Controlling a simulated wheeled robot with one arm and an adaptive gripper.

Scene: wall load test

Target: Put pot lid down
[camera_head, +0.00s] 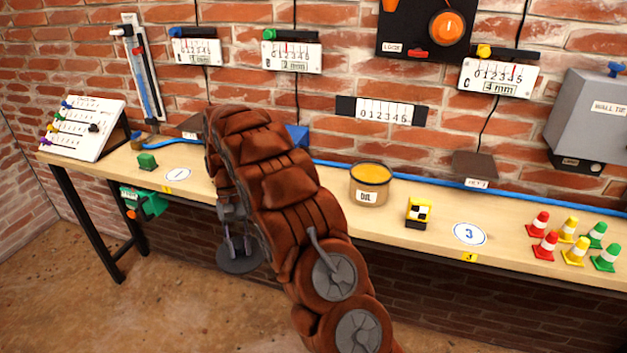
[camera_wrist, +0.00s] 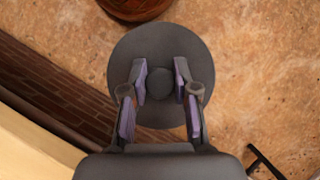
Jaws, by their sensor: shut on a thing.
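My gripper (camera_wrist: 160,85) is shut on the knob of the dark round pot lid (camera_wrist: 160,45). The lid hangs level or nearly so below the fingers. In the head view the lid (camera_head: 238,264) is in front of the workbench's front edge, lower than the tabletop, with the brown floor behind it. My gripper (camera_head: 238,247) shows there above the lid, partly hidden by my brown arm. An open pot marked OIL (camera_head: 367,197), filled with yellow liquid (camera_head: 371,174), stands on the workbench right of my arm.
The wooden workbench (camera_head: 320,210) runs along a brick wall. A black and yellow block (camera_head: 418,213), a white disc marked 3 (camera_head: 469,234) and several small cones (camera_head: 545,245) are right of the pot. Some tabletop is bare.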

